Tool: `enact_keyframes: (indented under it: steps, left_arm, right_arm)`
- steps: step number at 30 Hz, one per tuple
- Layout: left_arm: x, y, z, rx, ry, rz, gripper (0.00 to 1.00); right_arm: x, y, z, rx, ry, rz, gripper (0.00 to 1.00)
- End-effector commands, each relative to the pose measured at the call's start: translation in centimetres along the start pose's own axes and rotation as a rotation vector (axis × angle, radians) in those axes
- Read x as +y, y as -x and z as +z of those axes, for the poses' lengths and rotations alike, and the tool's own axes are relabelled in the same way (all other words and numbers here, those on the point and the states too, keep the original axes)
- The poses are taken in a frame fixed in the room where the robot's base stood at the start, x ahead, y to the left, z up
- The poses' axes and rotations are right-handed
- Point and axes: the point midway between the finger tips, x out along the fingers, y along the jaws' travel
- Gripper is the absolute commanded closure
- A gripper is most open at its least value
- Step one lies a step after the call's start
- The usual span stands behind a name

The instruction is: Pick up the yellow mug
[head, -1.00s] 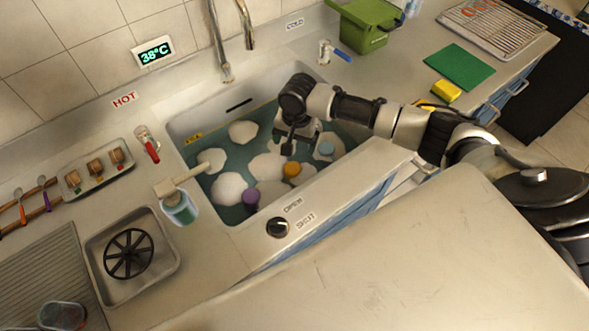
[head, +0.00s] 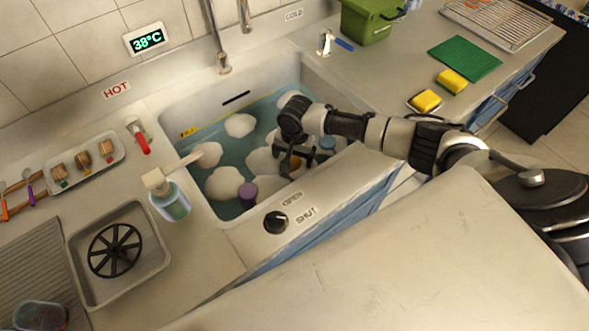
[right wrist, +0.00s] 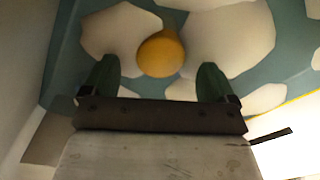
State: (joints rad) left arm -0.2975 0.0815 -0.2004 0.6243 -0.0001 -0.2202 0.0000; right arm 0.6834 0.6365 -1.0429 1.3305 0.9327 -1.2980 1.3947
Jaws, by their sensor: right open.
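The yellow mug shows as an orange-yellow round top (right wrist: 161,54) in the right wrist view, among white foam in the sink water. In the head view a small part of the yellow mug (head: 295,162) shows beside my right gripper (head: 291,165), which partly hides it. In the right wrist view my right gripper (right wrist: 158,82) is open, with its two dark green fingers apart. The yellow top lies beyond and between the fingertips, and nothing is held. How far the fingers are above the mug I cannot tell. My left gripper is not in view.
The sink (head: 212,215) holds blue-green water, foam clumps, a purple item (head: 248,191) and a blue item (head: 327,143). A soap dispenser (head: 172,200) stands at its left rim. A knob (head: 276,222) is on the front edge. Taps (head: 221,60) rise behind.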

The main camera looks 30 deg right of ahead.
Motion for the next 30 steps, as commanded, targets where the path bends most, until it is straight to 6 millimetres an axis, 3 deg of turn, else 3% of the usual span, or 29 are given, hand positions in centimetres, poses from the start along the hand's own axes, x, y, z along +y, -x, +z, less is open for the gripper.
enact_keyframes:
  steps: [9, 18, 28, 30]
  left_arm:
    - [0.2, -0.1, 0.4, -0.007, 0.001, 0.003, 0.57]
    - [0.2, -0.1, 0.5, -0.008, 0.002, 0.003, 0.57]
    - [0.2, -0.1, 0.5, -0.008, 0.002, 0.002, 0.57]
    - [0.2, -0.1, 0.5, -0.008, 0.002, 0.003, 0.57]
  right_arm:
    - [0.1, -4.4, 0.1, 0.0, 0.0, 0.001, 0.12]
    - [0.1, -4.8, 0.1, 0.0, 0.0, 0.001, 0.14]
    - [0.1, -4.8, 0.1, 0.0, 0.0, 0.001, 0.64]
    - [0.1, -4.8, 0.1, 0.0, 0.0, 0.001, 0.69]
